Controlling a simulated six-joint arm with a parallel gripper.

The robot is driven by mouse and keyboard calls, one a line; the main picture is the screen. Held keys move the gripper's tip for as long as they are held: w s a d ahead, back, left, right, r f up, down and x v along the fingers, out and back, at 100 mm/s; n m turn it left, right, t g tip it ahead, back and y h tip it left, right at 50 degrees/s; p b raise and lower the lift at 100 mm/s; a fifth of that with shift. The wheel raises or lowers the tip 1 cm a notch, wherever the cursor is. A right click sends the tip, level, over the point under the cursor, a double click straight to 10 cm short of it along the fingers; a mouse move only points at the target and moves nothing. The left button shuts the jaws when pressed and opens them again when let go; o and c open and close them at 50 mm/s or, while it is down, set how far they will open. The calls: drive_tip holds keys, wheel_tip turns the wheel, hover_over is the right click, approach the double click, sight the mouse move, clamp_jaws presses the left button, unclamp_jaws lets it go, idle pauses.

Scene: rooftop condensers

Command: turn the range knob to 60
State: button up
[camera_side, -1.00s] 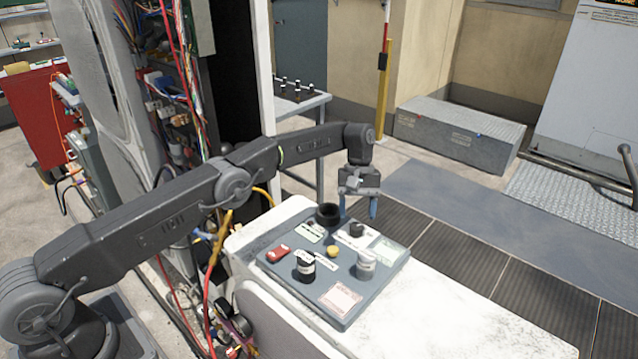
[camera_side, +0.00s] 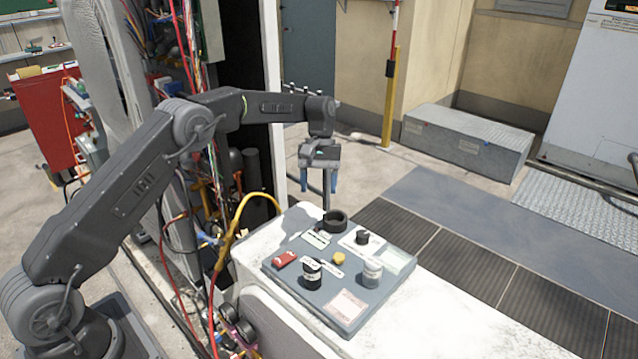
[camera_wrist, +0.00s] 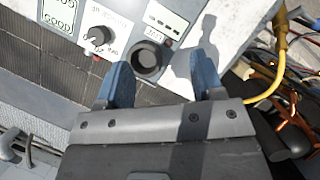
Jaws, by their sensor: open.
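A small black knob (camera_side: 362,237) sits on a white dial plate on the grey control panel (camera_side: 385,283). It looks like the range knob, but its scale is too small to read. In the wrist view the knob (camera_wrist: 98,38) has a pale pointer mark and stands at upper left. My gripper (camera_side: 319,182) is open and empty, fingers pointing down. It hangs above and to the left of the knob, apart from the panel. In the wrist view its blue fingers (camera_wrist: 165,75) frame the area near a black ring (camera_wrist: 147,59), with the knob outside them to the left.
A yellow cable (camera_side: 236,222) and wiring lie left of the white bench (camera_side: 440,310).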

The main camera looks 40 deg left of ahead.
drive_tip(key=m+t+y, duration=0.3)
drive_tip(key=m, duration=0.6)
approach(363, 233)
wheel_tip(363, 233, down, 10)
drive_tip(key=shift+s+a+r, duration=0.1)
drive_tip(key=shift+s, duration=0.05)
drive_tip(key=shift+c, duration=0.3)
drive_tip(key=c, duration=0.9)
drive_tip(key=shift+o, duration=0.2)
drive_tip(key=shift+m, duration=1.5)
drive_tip(key=o, duration=0.9)
